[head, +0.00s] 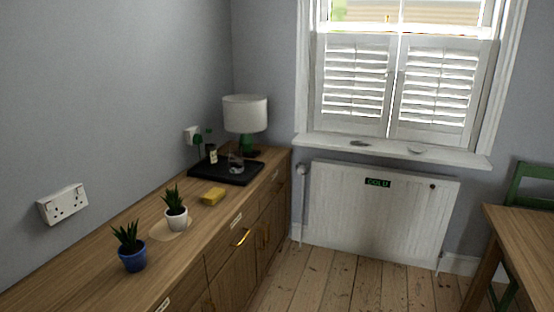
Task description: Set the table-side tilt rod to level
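Two white louvred shutter panels cover the lower part of the window. The table-side panel (437,85) is on the right, nearer the wooden table (525,232). The other panel (355,80) is on the left. Both panels are closed across the window, and their slats look tilted, with bright lines between them. A tilt rod is too small to make out clearly on either panel. Neither of my grippers shows in the head view.
A radiator (375,215) stands below the white sill (460,156), which bears two small items. A green chair (533,172) is right. Floorboards (345,285) are clear.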

